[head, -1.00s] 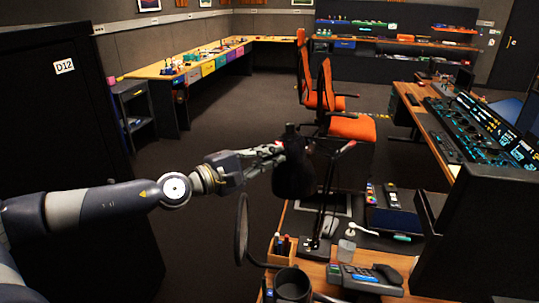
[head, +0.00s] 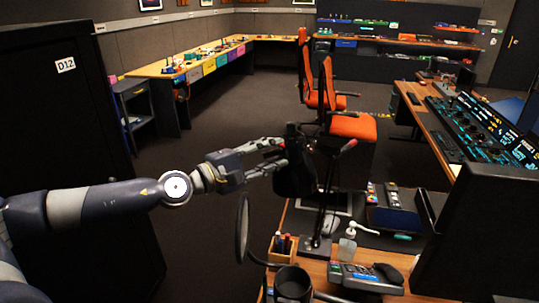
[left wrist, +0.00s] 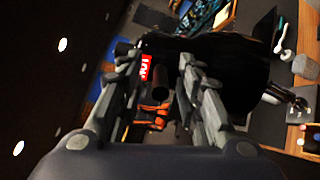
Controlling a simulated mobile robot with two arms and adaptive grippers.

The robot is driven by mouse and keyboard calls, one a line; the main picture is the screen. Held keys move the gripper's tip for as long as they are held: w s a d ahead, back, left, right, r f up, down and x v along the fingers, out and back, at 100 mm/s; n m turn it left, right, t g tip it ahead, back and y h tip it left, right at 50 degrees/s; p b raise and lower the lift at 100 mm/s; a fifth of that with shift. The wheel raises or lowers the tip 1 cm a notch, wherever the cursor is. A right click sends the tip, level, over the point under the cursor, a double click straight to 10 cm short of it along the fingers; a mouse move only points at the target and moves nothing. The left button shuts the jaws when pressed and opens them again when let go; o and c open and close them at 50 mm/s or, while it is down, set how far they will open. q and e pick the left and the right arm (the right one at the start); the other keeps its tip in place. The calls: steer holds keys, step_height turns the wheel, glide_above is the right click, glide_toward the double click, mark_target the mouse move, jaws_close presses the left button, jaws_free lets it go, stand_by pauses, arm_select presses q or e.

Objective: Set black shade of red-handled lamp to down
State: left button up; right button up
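The lamp stands on the near desk, with a thin dark post (head: 321,215) and a red tip (head: 349,144) on its arm. Its black shade (head: 295,180) hangs at the arm's left end, with a narrow black neck on top. The shade also shows as a dark mass in the left wrist view (left wrist: 235,58). My left gripper (head: 283,153) is beside the shade's upper part. Its fingers are apart in the left wrist view (left wrist: 155,65), with a short black cylinder between them. Whether they touch it I cannot tell. My right gripper is not in view.
A round dark disc (head: 242,228) on a curved arm stands below my left forearm. A black mug (head: 293,284), a pen box (head: 282,247), a white pump bottle (head: 348,244) and a phone (head: 365,276) crowd the near desk. Orange chairs (head: 350,125) stand behind.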

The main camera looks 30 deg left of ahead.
arm_select(q)
steer(key=shift+s+a+f, duration=0.2)
steer(key=shift+s+a, duration=0.25)
steer(key=shift+s, duration=0.1)
steer(key=v, duration=1)
steer(key=shift+s, duration=0.4)
steer(key=shift+w+r, duration=0.1)
